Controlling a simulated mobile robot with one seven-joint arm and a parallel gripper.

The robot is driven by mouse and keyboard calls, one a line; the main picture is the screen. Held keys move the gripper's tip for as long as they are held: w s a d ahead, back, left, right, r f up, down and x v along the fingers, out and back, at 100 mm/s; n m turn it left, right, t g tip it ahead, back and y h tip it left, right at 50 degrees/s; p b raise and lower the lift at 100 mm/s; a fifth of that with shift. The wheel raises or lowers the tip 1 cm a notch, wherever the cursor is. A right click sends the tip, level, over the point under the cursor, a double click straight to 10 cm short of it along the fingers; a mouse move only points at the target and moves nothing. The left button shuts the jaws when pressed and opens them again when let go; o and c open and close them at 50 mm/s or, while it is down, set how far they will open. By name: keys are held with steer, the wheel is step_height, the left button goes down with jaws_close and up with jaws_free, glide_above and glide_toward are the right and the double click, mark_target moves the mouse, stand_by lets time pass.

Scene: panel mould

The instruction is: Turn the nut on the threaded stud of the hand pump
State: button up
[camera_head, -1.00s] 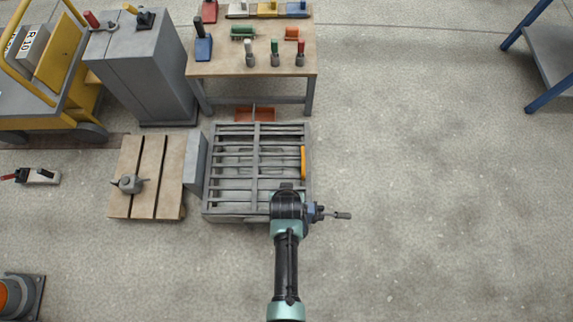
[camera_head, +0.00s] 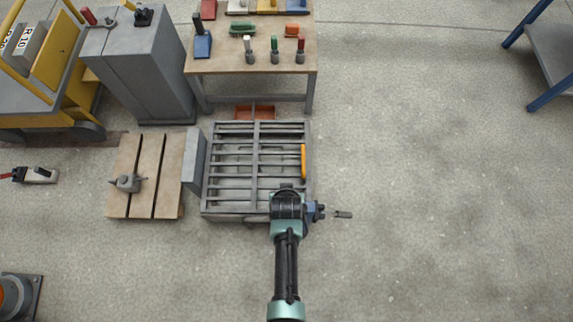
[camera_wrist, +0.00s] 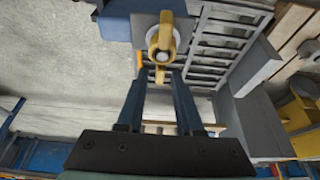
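A yellow winged nut (camera_wrist: 165,38) sits around a pale round stud end (camera_wrist: 160,56) in the upper middle of the wrist view. Behind it is the blue body of what looks like the hand pump (camera_wrist: 118,27). My gripper (camera_wrist: 158,76) has its two blue fingers apart. The nut's lower lobe shows between or just beyond the fingertips; I cannot tell if they touch it. In the head view the nut and fingertips are hidden by my arm. A blue part (camera_head: 315,211) and a grey lever-like piece (camera_head: 343,214) show right of my wrist.
The grated grey mould frame (camera_head: 210,195) lies left of and behind my wrist, with a yellow bar (camera_head: 303,160) on its right side. A pallet (camera_head: 118,205), a grey cabinet (camera_head: 150,75) and a workbench (camera_head: 225,65) stand farther off.

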steer(key=shift+o, duration=0.6)
steer(key=p+v, duration=0.5)
steer(key=v, duration=0.8)
